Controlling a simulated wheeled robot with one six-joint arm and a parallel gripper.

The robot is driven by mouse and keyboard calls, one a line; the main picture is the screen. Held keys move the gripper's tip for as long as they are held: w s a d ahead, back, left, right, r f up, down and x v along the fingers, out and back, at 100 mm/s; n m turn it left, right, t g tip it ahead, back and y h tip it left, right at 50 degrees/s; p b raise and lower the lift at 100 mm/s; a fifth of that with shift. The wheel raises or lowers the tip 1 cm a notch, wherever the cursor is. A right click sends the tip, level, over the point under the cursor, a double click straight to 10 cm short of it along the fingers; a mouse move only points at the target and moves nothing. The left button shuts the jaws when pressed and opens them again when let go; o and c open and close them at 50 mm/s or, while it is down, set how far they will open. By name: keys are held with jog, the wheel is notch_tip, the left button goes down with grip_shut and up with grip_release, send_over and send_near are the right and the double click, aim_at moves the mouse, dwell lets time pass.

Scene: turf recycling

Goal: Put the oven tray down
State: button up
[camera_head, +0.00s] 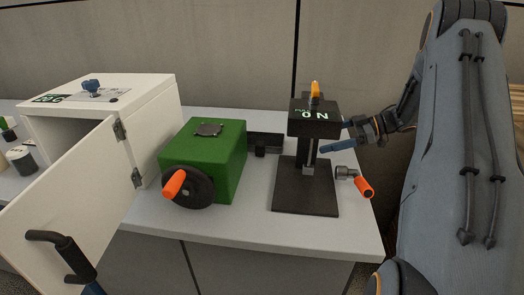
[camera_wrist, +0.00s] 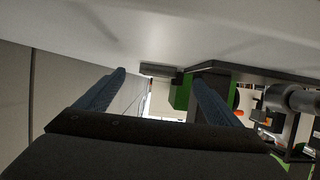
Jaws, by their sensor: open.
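I cannot make out an oven tray for certain in either view. The white oven-like box (camera_head: 128,98) stands at the left with its door (camera_head: 72,185) swung open toward the front; little of its inside shows. My gripper (camera_head: 334,137) is at the right side of the black press-like machine (camera_head: 306,197), above the table. Its two blue fingers also show in the wrist view (camera_wrist: 157,78), spread apart with nothing held between them. A dark flat piece (camera_head: 265,142) lies behind and right of the green box; I cannot tell what it is.
The green box (camera_head: 220,160) with a black wheel and orange handle stands mid-table. A metal part with an orange handle (camera_head: 364,187) sits right of the press. The table's front strip (camera_head: 250,228) is clear. The open door reaches past the front edge.

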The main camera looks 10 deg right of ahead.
jog(key=p, duration=0.2)
send_near(279, 140)
jog(key=x, duration=0.4)
jog(key=shift+w+a+f, duration=0.15)
jog(key=shift+a+f, duration=0.1)
jog(key=shift+x, duration=2.65)
jog(key=shift+d, duration=0.1)
jog(key=shift+c, duration=0.3)
jog(key=c, duration=0.9)
jog(key=shift+c, duration=0.2)
jog(key=shift+r, duration=0.15)
